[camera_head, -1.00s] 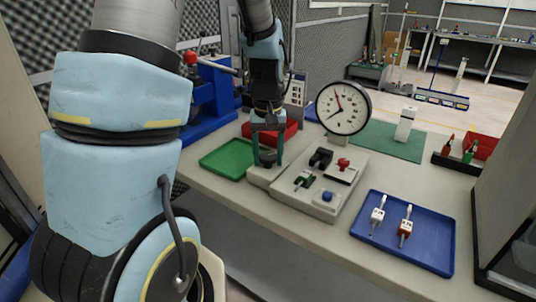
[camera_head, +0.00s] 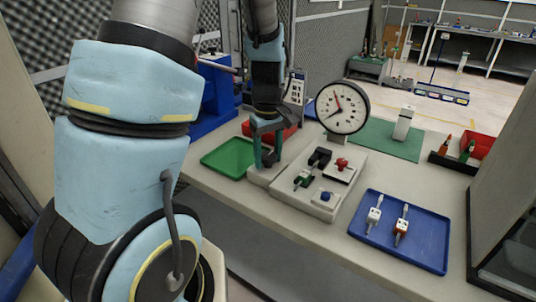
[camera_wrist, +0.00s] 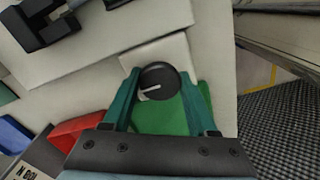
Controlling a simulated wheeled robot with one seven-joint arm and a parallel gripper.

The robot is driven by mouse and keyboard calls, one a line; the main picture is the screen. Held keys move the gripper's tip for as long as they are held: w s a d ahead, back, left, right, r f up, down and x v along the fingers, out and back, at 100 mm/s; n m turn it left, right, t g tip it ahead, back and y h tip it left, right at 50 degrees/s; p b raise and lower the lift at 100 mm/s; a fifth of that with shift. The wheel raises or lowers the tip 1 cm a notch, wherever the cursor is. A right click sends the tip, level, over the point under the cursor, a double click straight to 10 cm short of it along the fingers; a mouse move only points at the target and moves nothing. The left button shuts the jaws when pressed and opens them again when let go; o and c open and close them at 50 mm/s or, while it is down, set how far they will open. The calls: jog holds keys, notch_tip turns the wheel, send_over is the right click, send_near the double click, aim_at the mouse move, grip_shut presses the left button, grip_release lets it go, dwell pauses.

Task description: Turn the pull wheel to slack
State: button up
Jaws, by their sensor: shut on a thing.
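The pull wheel is a round black knob (camera_wrist: 158,82) with a white pointer line, on a small pale block (camera_head: 262,176) at the left of the fixture. In the wrist view its line points left and slightly down. My gripper (camera_wrist: 160,77) has its teal fingers on opposite sides of the knob and is shut on it. In the head view my gripper (camera_head: 267,160) comes down over the block from above, and its fingers mostly hide the knob. A white dial gauge (camera_head: 342,107) stands behind the fixture, with a red hand and a dark hand.
The pale fixture (camera_head: 318,205) carries a black clamp, a red knob (camera_head: 341,164) and a blue button (camera_head: 326,196). A green tray (camera_head: 226,158) and a red bin (camera_head: 288,133) lie close to my gripper. A blue tray (camera_head: 427,247) with two connectors is at the right.

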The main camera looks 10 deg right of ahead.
aim_at(268, 155)
dwell(0.3)
jog(key=o, duration=1.4)
notch_tip(268, 155, up, 11)
jog(key=shift+f+b, duration=0.1)
jog(key=shift+b, duration=0.55)
jog(key=s+a+f+m, duration=0.1)
jog(key=s+a+m, duration=0.1)
jog(key=a, duration=0.3)
jog(key=s+a+f+m+t, duration=0.1)
jog(key=s+a+f, duration=0.1)
jog(key=a, duration=0.4)
jog(key=s+a+f+m, duration=0.2)
jog(key=a, duration=0.3)
jog(key=shift+a+f+m+t, duration=0.15)
jog(key=shift+f+m+t, duration=0.1)
jog(key=shift+m+t, duration=0.05)
